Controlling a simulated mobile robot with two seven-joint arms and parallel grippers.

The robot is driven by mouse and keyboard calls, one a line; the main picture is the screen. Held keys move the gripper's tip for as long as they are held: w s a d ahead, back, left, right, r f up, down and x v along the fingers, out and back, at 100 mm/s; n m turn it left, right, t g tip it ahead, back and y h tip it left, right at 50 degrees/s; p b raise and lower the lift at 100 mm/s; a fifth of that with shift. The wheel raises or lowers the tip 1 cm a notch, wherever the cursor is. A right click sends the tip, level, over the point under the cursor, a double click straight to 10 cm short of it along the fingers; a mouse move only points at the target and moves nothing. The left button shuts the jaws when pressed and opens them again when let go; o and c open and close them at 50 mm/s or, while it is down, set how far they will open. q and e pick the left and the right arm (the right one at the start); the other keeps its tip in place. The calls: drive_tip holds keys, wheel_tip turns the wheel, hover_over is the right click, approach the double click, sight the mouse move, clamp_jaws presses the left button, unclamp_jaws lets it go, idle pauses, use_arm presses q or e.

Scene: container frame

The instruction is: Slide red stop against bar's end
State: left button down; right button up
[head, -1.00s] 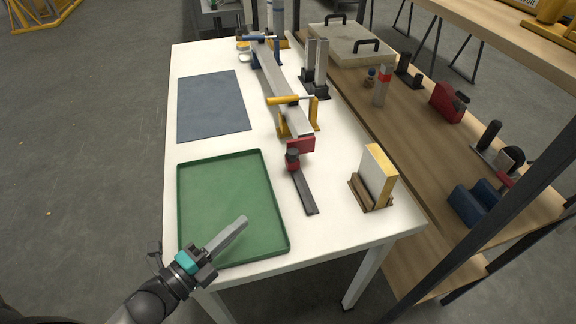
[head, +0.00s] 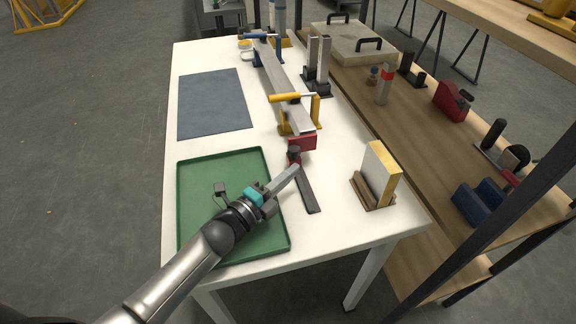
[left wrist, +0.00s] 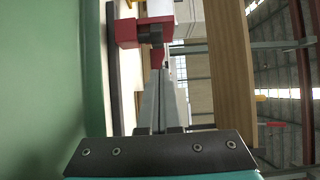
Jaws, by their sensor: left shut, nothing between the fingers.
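The red stop (head: 302,142) has a dark knob and sits on a dark rail (head: 307,192) on the white table. The long grey bar (head: 281,75) lies in supports, its near end close to the stop's red plate; I cannot tell whether they touch. My left gripper (head: 296,168) is shut and empty, its fingertips just on the near side of the stop, over the rail. The stop (left wrist: 127,33) also shows in the left wrist view, just beyond the shut fingertips (left wrist: 165,75); contact is unclear. My right gripper is not in view.
A green tray (head: 182,215) lies under my left arm. A yellow clamp (head: 285,98) stands over the bar. A wooden holder with a yellow-edged block (head: 380,172) stands right of the rail. A blue-grey mat (head: 213,105) lies at the left. Shelving runs along the right.

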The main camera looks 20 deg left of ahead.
sight(294, 156)
use_arm(q)
drive_tip(key=shift+w+a, duration=0.35)
drive_tip(key=shift+w, duration=0.3)
drive_tip(key=shift+w+a, duration=0.3)
drive_tip(key=shift+w, duration=0.35)
drive_tip(key=shift+w+a+b, duration=0.3)
drive_tip(key=shift+w+b, duration=0.05)
drive_tip(key=shift+w, duration=0.2)
